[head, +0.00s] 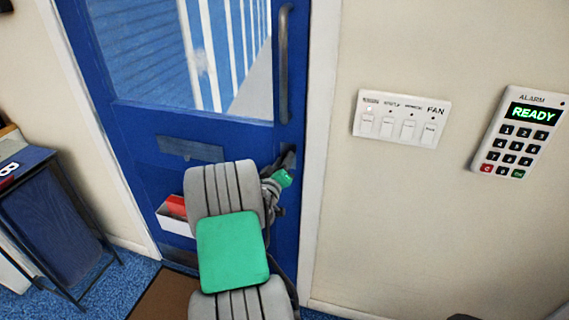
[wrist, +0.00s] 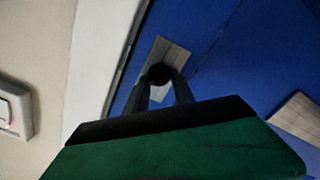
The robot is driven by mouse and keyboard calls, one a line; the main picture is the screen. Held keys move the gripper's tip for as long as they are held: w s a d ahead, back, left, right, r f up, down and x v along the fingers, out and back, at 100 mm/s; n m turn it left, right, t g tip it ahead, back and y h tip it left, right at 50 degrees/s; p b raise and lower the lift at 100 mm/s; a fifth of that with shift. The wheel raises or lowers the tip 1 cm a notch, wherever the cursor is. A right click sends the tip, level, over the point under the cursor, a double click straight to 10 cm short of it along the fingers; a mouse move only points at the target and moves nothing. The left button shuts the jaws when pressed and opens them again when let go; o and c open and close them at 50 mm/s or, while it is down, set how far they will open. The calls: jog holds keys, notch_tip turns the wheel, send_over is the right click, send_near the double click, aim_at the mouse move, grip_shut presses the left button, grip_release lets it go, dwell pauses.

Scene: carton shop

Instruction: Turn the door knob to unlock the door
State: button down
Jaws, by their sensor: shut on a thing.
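The blue door (head: 135,135) with a glass upper pane stands in front of me and looks closed. Its door knob (wrist: 160,72) shows as a dark round shape on a grey metal plate (wrist: 172,54) in the wrist view. My gripper (wrist: 166,82) has its two dark fingers closed around the knob. In the head view my gripper (head: 284,160) is at the door's right edge, below the long handle, and my arm hides most of the knob. How far the knob is turned cannot be told.
A vertical pull handle (head: 284,65) is above my gripper. A switch panel (head: 401,118) and an alarm keypad (head: 520,135) reading READY are on the right wall. A small dark table (head: 45,190) stands at left.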

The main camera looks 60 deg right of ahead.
jog(key=n, duration=1)
jog(key=shift+f+p, duration=0.2)
jog(key=shift+p, duration=0.15)
jog(key=shift+s, duration=0.1)
jog(key=c, duration=1.3)
grip_release()
jog(key=shift+s, duration=0.1)
jog(key=shift+o, duration=1)
jog(key=shift+w, duration=0.2)
